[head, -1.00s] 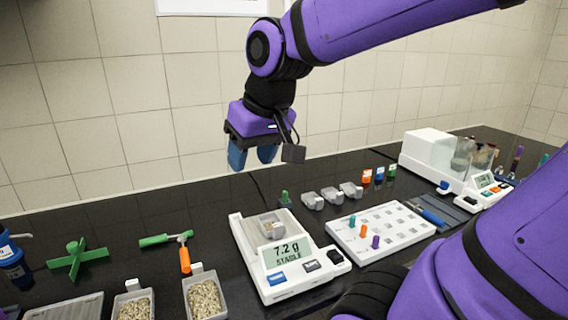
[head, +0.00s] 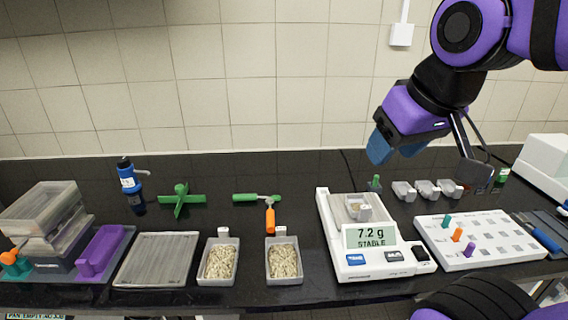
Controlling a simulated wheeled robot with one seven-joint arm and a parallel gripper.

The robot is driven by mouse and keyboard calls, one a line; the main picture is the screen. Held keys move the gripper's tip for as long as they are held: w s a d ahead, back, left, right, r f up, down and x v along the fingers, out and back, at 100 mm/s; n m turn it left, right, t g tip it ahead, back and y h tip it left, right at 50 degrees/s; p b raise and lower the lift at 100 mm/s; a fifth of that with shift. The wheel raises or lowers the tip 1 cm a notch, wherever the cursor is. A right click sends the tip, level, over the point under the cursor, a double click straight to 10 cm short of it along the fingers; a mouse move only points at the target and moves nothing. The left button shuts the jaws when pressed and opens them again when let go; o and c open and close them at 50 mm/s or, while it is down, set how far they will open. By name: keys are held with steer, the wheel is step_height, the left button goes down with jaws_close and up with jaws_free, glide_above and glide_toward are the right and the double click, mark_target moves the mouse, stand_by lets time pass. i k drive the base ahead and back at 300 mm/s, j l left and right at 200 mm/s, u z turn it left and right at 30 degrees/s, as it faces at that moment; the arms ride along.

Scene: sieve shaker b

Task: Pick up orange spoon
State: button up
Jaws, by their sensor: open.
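The orange spoon (head: 270,219) lies on the black bench in the middle of the head view, behind the right-hand grain tray. Its orange handle points toward the front; its far end meets a green tool (head: 250,197) lying crosswise, and I cannot tell whether they touch. My gripper (head: 394,151) is up in the air to the right of the spoon, above the back of the bench. Its blue fingers are apart with nothing between them.
Two trays of grain (head: 219,281) (head: 298,279) stand in front of the spoon. A balance (head: 328,230) reading 7.2 g is to its right, a green cross (head: 181,200) to its left. Stacked sieves (head: 40,216) stand far left; a white peg board (head: 497,261) is right.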

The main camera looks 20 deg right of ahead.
mark_target(270, 212)
steer(key=i+j, duration=0.1)
steer(key=j, duration=0.3)
steer(key=i+j, duration=0.1)
steer(key=j, duration=0.25)
steer(key=i+j, duration=0.15)
steer(key=j, duration=0.25)
steer(key=z, duration=0.05)
